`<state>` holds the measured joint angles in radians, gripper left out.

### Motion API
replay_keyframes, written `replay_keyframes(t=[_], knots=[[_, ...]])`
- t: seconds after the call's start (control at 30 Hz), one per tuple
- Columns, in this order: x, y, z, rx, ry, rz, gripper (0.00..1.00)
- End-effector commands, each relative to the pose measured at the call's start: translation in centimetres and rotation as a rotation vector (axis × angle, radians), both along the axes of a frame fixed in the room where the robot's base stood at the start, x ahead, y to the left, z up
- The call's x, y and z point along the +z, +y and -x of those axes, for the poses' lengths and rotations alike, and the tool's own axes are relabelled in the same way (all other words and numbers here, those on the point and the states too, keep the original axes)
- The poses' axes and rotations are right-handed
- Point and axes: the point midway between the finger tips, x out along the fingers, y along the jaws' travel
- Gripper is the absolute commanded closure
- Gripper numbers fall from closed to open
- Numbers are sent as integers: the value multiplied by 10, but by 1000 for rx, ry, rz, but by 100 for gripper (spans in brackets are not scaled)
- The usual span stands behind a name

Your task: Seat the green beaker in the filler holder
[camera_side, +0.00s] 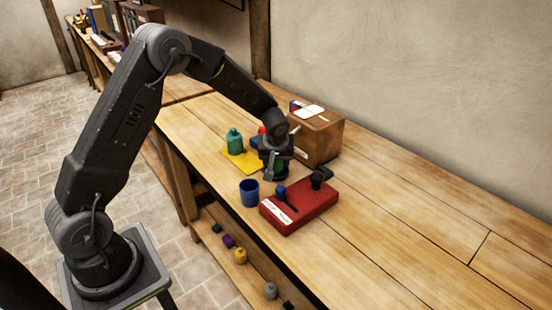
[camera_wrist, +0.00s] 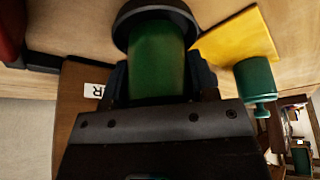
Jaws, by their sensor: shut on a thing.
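The green beaker (camera_wrist: 157,58) is between the fingers of my gripper (camera_wrist: 160,88), which is shut on it. In the side view my gripper (camera_side: 276,156) points down over the bench, and only a small dark-green part of the beaker (camera_side: 279,164) shows between the dark fingers. A black round holder (camera_wrist: 150,12) wider than the beaker is at the beaker's far end. In the side view the holder (camera_side: 274,176) is low under the gripper, mostly hidden. I cannot tell how deep the beaker sits in it.
A blue cup (camera_side: 249,192) and a red block (camera_side: 300,208) with dark fittings are in front. A brown box (camera_side: 318,138) is close behind on the right. The bench's right side is clear.

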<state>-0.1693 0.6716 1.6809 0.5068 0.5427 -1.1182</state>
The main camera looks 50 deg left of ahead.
Motion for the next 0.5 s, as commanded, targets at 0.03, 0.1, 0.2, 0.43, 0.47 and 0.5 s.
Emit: replay_keyframes(t=[0.03, 0.1, 0.2, 0.43, 0.47, 0.5], knots=[[-1, 0, 0, 0, -1, 0, 74], [-2, 0, 0, -1, -1, 0, 74], [-4, 0, 0, -1, -1, 0, 74], [-8, 0, -1, 0, -1, 0, 44], [-8, 0, -1, 0, -1, 0, 41], [-8, 0, 0, 0, -1, 0, 37]])
